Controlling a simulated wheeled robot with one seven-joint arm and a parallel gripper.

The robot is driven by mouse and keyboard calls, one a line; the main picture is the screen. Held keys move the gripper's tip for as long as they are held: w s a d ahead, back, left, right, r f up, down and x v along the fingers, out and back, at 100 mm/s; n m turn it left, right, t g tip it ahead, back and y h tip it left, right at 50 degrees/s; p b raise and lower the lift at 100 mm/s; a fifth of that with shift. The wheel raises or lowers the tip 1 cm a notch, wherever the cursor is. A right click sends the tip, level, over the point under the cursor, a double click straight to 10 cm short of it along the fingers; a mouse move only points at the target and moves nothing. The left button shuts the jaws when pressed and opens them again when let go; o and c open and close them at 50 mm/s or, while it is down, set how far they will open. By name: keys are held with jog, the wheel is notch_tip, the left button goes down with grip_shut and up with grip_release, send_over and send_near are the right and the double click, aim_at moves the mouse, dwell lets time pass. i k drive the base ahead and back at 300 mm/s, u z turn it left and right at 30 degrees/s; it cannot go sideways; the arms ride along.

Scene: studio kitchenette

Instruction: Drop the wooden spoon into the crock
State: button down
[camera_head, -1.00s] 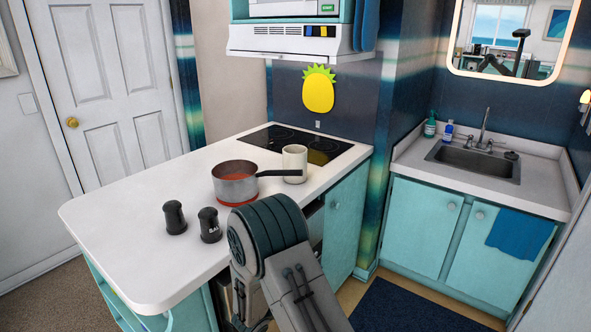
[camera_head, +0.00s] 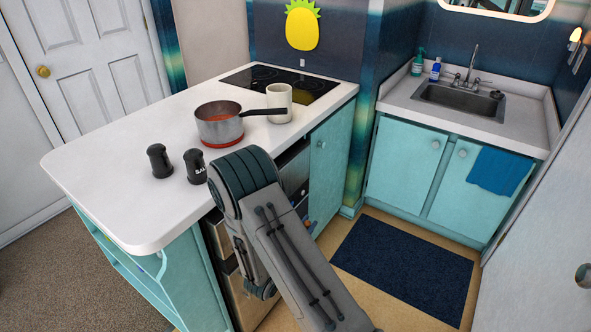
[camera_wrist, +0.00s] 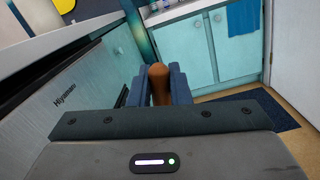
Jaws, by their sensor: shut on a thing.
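The crock (camera_head: 279,103) is a plain cream cylinder standing upright on the white counter, beside the cooktop and behind the saucepan handle. My gripper (camera_wrist: 158,86) shows in the wrist view, with its two blue-grey fingers shut on a brown wooden piece, which I take to be the wooden spoon (camera_wrist: 158,72). The gripper is low in front of the counter's cabinet side, apart from the crock. In the head view my arm hides most of the gripper.
A saucepan (camera_head: 219,128) stands next to the crock, its dark handle reaching in front of it. Two black shakers (camera_head: 160,161) stand at the near counter edge. The cooktop (camera_head: 283,82) lies behind the crock. The sink counter (camera_head: 397,88) is at right.

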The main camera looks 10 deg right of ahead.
aim_at(286, 120)
jog(key=z, duration=1.2)
jog(key=i, duration=1.45)
jog(key=u, duration=0.75)
